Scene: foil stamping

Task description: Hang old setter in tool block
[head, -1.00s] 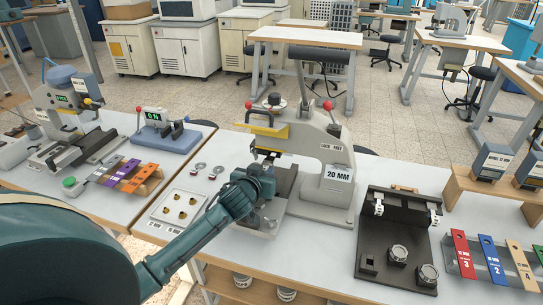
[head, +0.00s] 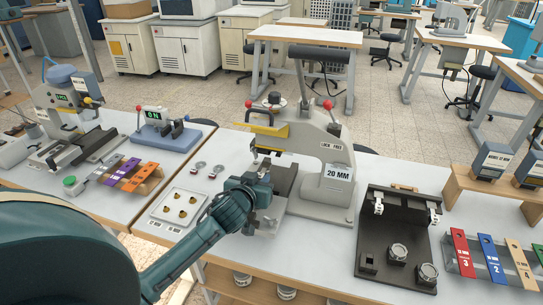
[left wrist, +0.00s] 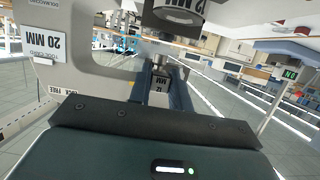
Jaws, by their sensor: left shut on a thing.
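My left gripper (head: 264,170) is at the throat of the grey press (head: 325,150), under its head and above its base. In the left wrist view it is shut on a small grey setter (left wrist: 160,84) marked 12 MM. A round metal piece (left wrist: 180,14), also marked 12 MM, shows close by at the top of that view. The fingers and the press hide much of the setter in the head view. A dark block (head: 395,250), seemingly the tool block, stands right of the press with round tools (head: 398,253) on it. My right gripper is not in view.
A tray with brass pieces (head: 158,211) lies left of my arm. Coloured numbered strips (head: 490,258) lie on a rack at the far right. The press's red-knobbed levers (head: 328,104) rise above it. Bare tabletop lies between the press and the dark block.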

